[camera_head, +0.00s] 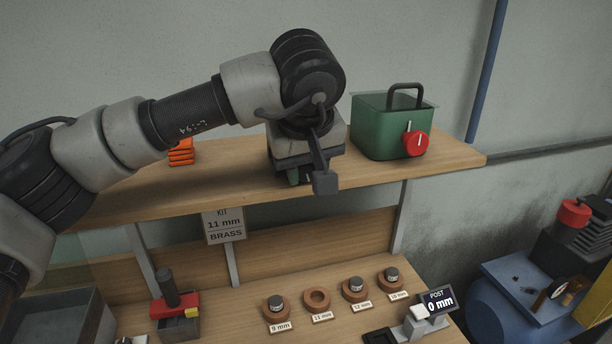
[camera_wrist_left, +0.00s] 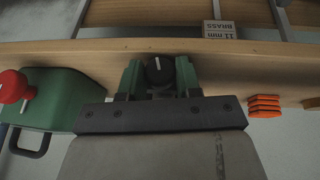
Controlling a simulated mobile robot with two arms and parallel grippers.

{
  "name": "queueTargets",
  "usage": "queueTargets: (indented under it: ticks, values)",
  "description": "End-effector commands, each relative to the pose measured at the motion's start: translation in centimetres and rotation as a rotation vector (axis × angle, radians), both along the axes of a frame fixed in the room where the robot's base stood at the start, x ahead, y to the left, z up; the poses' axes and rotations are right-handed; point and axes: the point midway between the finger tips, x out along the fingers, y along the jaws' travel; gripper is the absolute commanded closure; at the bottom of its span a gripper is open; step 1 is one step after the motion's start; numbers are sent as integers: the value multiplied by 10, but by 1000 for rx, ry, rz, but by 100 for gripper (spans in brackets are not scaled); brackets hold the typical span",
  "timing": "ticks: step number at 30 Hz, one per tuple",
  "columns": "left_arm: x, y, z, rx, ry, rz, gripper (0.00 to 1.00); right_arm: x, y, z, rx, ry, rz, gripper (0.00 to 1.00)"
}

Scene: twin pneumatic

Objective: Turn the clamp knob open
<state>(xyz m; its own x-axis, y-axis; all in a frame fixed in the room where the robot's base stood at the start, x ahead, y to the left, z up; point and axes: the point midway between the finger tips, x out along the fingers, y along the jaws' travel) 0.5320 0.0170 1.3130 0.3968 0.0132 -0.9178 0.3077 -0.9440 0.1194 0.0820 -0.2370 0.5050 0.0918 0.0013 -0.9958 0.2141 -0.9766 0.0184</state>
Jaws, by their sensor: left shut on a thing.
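The black clamp knob (camera_wrist_left: 159,72) is round with a short white mark on its face, and the mark stands almost upright in the left wrist view. My left gripper (camera_wrist_left: 159,80) has its two green fingers on either side of the knob and is shut on it. In the head view my left gripper (camera_head: 292,177) points down at the front of the wooden shelf, and my wrist and arm hide the knob there. My right gripper is in neither view.
On the shelf (camera_head: 230,190), a green box (camera_head: 375,135) with a red knob (camera_head: 415,144) stands to the right and orange pieces (camera_head: 181,153) lie to the left. A sign (camera_head: 224,226) hangs below. The lower bench holds ring stands, a post display (camera_head: 437,300) and a red-topped tool (camera_head: 174,304).

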Motion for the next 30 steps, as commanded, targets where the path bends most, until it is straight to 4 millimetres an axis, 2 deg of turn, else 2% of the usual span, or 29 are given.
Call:
queueTargets:
  ticks: [8,9,12,13,23,26,30]
  values:
    - [0,0,1,-5,-3,-1,90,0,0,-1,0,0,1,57]
    - [0,0,0,-4,-3,-1,60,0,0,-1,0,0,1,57]
    - [0,0,0,-4,-3,-1,45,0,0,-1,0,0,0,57]
    - [0,0,0,-4,-3,-1,43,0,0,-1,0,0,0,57]
    - [-2,0,4,-5,-5,-1,43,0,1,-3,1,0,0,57]
    - [-6,0,14,-5,-5,-1,43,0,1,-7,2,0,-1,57]
    - [-18,-1,40,-6,-8,0,43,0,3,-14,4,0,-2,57]
